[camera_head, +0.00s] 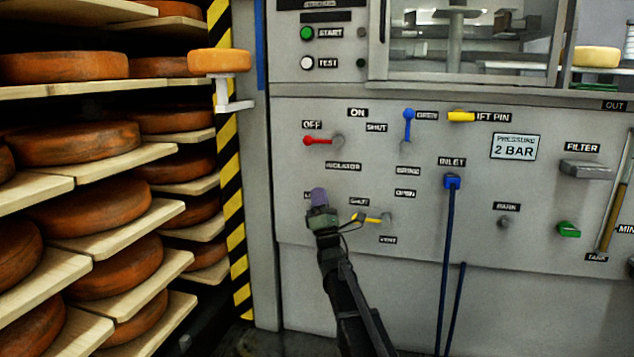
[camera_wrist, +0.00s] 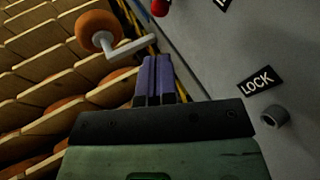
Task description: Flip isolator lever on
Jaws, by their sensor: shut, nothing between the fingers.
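The isolator lever (camera_head: 318,141) is red and lies roughly level on the grey panel, its knob pointing left below the OFF label (camera_head: 312,125). The ON label (camera_head: 357,112) is above and right of its pivot. My gripper (camera_head: 319,193) is below the lever and apart from it, with its purple fingers pointing up. In the wrist view my gripper (camera_wrist: 158,62) shows both purple fingers side by side, shut and empty. A red knob (camera_wrist: 160,7), likely the lever's, is cut off at the top edge of that view, beyond the fingertips.
A yellow lever (camera_head: 368,218) is just right of my gripper. A blue lever (camera_head: 408,124) and blue inlet hose (camera_head: 450,250) are further right. Cheese shelves (camera_head: 120,160) fill the left, with a cheese on a white bracket (camera_head: 234,105) jutting out. A LOCK label (camera_wrist: 259,81) is beside my gripper.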

